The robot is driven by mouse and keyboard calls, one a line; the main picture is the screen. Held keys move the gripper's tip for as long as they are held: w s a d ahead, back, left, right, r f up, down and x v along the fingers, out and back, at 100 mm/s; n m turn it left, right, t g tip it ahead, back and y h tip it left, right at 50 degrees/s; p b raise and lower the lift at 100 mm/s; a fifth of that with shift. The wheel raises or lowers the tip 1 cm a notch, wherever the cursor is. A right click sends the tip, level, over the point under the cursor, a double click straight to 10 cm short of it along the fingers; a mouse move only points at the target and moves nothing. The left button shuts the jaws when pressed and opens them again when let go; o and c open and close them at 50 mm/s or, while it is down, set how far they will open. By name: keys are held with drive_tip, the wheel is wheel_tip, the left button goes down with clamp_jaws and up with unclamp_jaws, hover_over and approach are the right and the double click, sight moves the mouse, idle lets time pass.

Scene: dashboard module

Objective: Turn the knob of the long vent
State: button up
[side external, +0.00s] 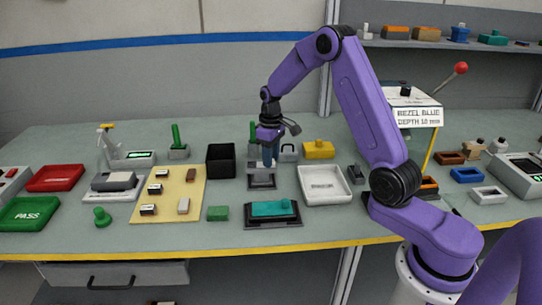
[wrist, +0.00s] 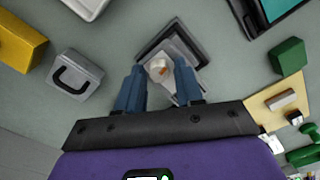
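A grey plate with a dark frame (wrist: 195,50), which may be the long vent, lies on the bench below my gripper. It also shows in the side external view (side external: 262,183). On it is a small round whitish knob (wrist: 158,68) with an orange mark. My gripper (wrist: 159,75) is open, with one blue finger on each side of the knob in the wrist view. In the side external view my gripper (side external: 269,168) points down just over the plate. The knob is hidden there, and I cannot tell whether the fingers touch it.
A black open box (side external: 220,160) stands left of my gripper. A grey block with a handle (wrist: 76,75) and a yellow block (side external: 318,150) are behind it to the right. A white tray (side external: 325,198) lies right. A teal-topped dark module (side external: 272,222) is in front.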

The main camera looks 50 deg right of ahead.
clamp_jaws()
drive_tip(key=shift+m, duration=1.5)
drive_tip(key=shift+o, duration=2.2)
unclamp_jaws()
drive_tip(key=shift+r, duration=0.15)
wheel_tip(320, 180, up, 17)
drive_tip(key=shift+r, duration=0.1)
